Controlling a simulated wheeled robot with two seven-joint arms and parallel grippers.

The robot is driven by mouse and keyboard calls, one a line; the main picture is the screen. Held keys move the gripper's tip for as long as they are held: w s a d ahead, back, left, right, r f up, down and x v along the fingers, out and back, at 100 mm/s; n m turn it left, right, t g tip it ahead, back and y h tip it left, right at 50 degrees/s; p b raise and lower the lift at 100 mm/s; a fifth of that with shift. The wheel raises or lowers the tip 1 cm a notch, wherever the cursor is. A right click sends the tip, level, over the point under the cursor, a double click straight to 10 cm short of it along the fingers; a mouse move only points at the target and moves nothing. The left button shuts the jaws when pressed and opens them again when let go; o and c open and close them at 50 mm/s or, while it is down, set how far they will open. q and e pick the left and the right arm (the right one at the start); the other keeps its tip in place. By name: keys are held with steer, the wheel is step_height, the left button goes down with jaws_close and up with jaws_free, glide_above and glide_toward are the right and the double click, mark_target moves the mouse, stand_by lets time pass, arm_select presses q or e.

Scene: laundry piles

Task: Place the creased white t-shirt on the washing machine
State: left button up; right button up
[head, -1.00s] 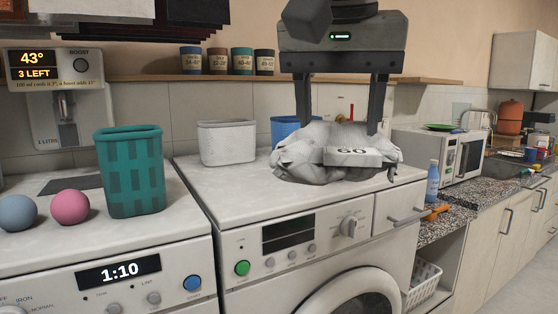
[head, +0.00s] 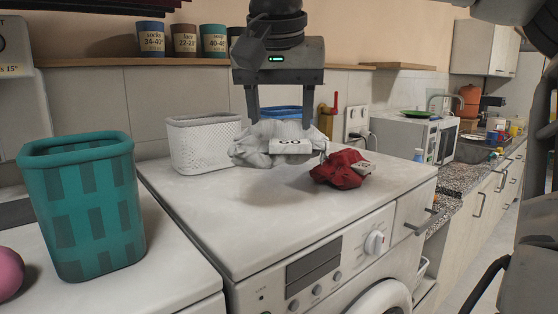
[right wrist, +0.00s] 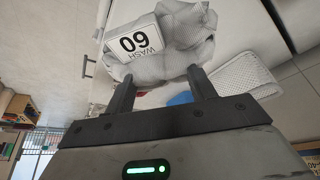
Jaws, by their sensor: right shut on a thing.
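The creased white t-shirt (head: 258,147) is a crumpled greyish bundle with a white tag reading 60. My right gripper (head: 282,117) is shut on it from above, over the back part of the washing machine (head: 215,225). A soft shadow lies on the machine's top below the bundle, and the shirt appears a little above the surface. In the right wrist view the shirt (right wrist: 185,40) sits at the tips of my right gripper (right wrist: 160,85), its tag reading WASH 60. My left gripper is not in view.
A red cloth bundle (head: 340,170) with a tag lies on the machine's top, just right of the shirt. A white basket (head: 203,146) and a blue container (head: 280,112) stand behind. A teal basket (head: 85,205) stands on the left machine. The front of the top is clear.

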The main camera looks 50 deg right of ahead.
mark_target(280, 139)
steer(key=w+d+f, duration=0.1)
steer(key=w+f, duration=0.1)
steer(key=f, duration=0.1)
steer(key=d+f, duration=0.1)
steer(key=shift+w+d+f, duration=0.15)
steer(key=shift+w+d, duration=0.15)
steer(key=shift+w, duration=0.1)
steer(key=shift+w+d+f, duration=0.4)
steer(key=shift+w+f, duration=0.05)
steer(key=shift+f, duration=0.2)
step_height(280, 139, down, 4)
steer(key=shift+w+d+r, duration=0.1)
steer(key=shift+d+r, duration=0.05)
steer(key=shift+r, duration=0.1)
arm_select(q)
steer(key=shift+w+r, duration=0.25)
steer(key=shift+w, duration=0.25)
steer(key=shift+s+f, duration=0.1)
arm_select(e)
steer(key=o, duration=1.1)
steer(key=shift+f, duration=0.1)
steer(key=shift+c, duration=0.2)
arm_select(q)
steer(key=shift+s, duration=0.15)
